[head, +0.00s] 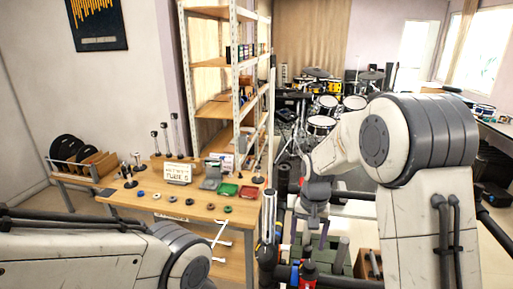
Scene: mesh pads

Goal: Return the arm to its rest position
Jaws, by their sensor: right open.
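My right arm (425,150) comes in from the right, bent at a large grey joint, and reaches toward the middle of the view. My right gripper (312,210) hangs small and dark at its end, to the right of the wooden table (150,209). It is open, and I see nothing held in it. My left arm (90,255) lies across the bottom left, in front of the table. Its gripper is outside the view.
Several small ring-shaped pads (183,206) lie on the table, near a green tray (228,189), a red tray (249,192) and a lettered sign (178,174). A shelf rack (232,80) stands behind. Drums (322,124) fill the back; bottles and tools crowd below my right gripper.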

